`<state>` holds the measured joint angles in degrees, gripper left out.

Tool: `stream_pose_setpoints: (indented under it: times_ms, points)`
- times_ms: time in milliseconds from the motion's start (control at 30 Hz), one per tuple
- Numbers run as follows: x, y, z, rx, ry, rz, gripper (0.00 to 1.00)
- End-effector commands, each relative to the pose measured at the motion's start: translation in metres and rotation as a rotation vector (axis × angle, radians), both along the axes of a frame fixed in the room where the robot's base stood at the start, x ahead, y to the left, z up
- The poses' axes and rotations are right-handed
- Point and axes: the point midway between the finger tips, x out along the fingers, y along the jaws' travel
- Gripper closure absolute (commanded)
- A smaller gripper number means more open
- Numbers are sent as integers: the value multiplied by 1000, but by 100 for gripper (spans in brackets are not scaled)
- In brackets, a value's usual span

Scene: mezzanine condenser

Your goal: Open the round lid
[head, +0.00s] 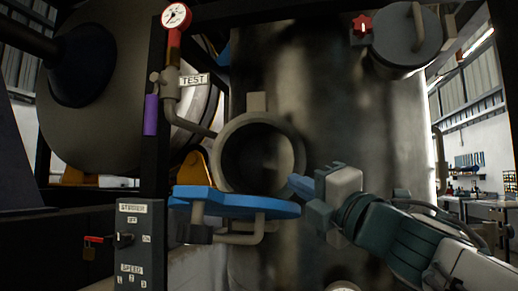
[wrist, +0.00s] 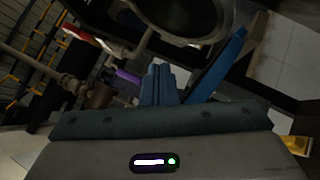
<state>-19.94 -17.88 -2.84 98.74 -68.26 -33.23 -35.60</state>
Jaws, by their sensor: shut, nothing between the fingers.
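The round opening (head: 258,152) in the grey tank shows a pale ring rim and a dark inside. A blue round lid (head: 235,203) stands out nearly flat below it, seen almost edge-on, with a bent grey handle on its underside. The lid stands away from the opening. In the wrist view the lid (wrist: 218,64) is a slanted blue slab right of my fingers. My gripper (head: 300,187) is just right of the lid, its blue fingers shut and empty. The fingers also show in the wrist view (wrist: 158,84). I cannot tell whether they touch the lid.
A second round grey cover (head: 407,40) with a handle and a red knob (head: 361,25) is at the upper right. A gauge (head: 175,16) on a pipe and a purple lever (head: 151,115) are left of the opening. A control box (head: 133,240) stands at lower left.

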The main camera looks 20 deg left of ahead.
Motion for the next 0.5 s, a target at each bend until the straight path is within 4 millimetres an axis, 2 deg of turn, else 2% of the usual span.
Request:
stream_pose_setpoints:
  times_ms: [33, 233, 400, 500]
  points:
    - [-1, -1, 17, 0, -1, 1, 100]
    - [4, -7, 53, 12, 7, -18, 100]
    - [59, -51, 94, 216, 186, -226, 100]
    - [88, -77, 106, 332, 333, -345, 100]
